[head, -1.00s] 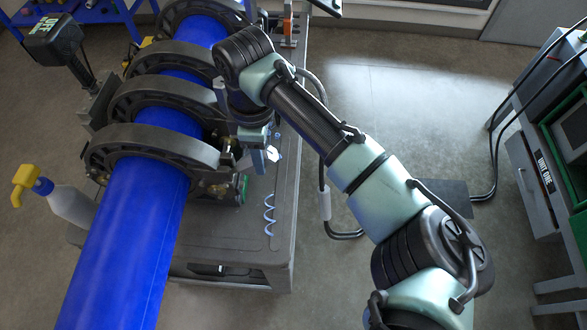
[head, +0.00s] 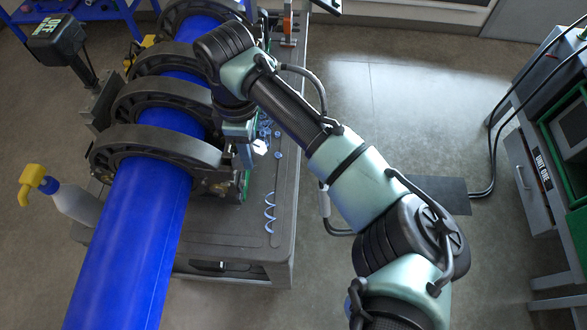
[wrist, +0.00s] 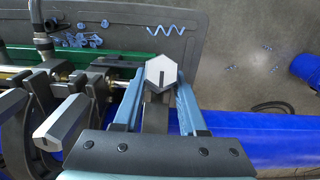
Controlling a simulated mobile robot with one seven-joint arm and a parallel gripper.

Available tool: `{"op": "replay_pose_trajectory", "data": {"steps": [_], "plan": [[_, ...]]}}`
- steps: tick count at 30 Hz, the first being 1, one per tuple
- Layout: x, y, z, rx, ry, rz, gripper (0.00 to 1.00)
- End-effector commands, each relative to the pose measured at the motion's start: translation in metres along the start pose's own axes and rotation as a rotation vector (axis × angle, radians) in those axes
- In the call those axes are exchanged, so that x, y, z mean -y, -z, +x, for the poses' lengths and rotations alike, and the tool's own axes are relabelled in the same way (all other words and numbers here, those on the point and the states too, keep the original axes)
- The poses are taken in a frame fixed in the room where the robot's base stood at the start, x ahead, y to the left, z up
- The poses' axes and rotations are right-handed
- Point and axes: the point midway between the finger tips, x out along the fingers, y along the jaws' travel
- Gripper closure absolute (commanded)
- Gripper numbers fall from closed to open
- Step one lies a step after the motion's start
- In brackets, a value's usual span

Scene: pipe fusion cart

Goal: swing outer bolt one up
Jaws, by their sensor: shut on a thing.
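The outer bolt (wrist: 161,75) shows a pale hexagonal head with a dark slot in the wrist view. My gripper (wrist: 160,92) is shut on it, with one blue finger on each side below the head. In the head view my gripper (head: 246,152) is at the right side of the nearest black clamp ring (head: 150,143), and the bolt's pale head (head: 260,146) shows beside the fingers. The ring sits around the blue pipe (head: 130,245). The bolt's lower end is hidden by my gripper.
A second hex-headed bolt (wrist: 62,122) lies left of my gripper in the wrist view. Blue shavings (wrist: 78,40) and a blue coil (head: 270,212) lie on the grey cart top (head: 235,235). A yellow-topped spray bottle (head: 70,200) stands left of the pipe.

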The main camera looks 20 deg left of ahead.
Motion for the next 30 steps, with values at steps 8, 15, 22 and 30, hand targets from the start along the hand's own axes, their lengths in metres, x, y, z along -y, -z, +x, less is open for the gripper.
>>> {"op": "replay_pose_trajectory", "data": {"steps": [8,15,22,30], "plan": [[0.001,0.019,-0.010,-0.005,0.000,-0.003,0.79],[0.001,0.020,-0.010,-0.005,0.000,-0.003,0.79],[0.001,0.026,-0.012,-0.005,0.000,-0.004,0.79],[0.001,0.044,-0.017,-0.006,0.001,-0.004,0.79]]}}
